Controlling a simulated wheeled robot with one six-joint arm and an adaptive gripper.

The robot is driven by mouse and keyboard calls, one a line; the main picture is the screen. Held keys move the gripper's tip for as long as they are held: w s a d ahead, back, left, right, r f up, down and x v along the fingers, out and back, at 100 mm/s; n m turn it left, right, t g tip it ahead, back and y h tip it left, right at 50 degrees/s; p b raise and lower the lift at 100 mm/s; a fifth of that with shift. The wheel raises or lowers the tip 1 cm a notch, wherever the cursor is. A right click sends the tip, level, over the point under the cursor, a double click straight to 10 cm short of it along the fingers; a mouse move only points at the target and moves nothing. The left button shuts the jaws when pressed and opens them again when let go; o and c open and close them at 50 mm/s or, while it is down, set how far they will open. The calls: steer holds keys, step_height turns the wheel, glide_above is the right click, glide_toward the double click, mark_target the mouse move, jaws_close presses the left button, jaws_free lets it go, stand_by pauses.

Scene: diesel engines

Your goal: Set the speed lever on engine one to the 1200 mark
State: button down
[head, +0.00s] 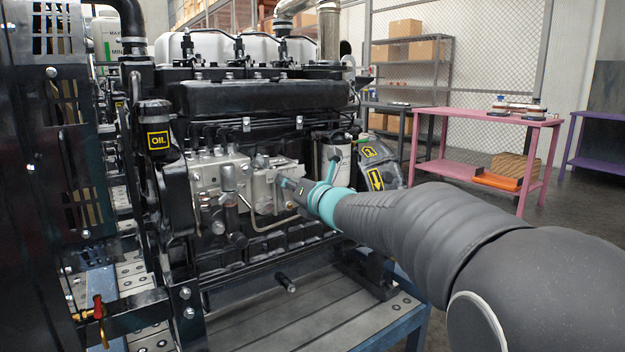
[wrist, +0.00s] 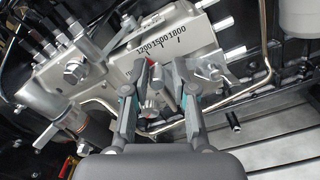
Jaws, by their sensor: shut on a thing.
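Engine one (head: 265,97) is a black diesel engine with a light metal pump housing (head: 220,172) on its near side. In the wrist view, a plate (wrist: 165,38) on the housing carries a scale with 1200, 1500 and 1800 marks. The speed lever (wrist: 149,88) is a small metal piece with a red tip, between my fingers and partly hidden by them. The red tip is close below the 1200 tick; exact alignment is too small to tell. My gripper (wrist: 147,74) is shut on the lever. In the head view my gripper (head: 281,183) is against the housing.
A metal pipe (wrist: 235,95) curves right of my fingers, and a bolt-like stud (wrist: 213,73) sits close to the right finger. A pink table (head: 480,117) and shelves (head: 412,70) stand behind at the right. The engine rests on a metal-topped blue stand (head: 300,318).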

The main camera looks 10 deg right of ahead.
steer(key=shift+a, duration=0.2)
steer(key=c, duration=1.2)
jaws_free()
steer(key=shift+s+a, duration=0.1)
steer(key=shift+o, duration=0.2)
steer(key=shift+d, duration=0.25)
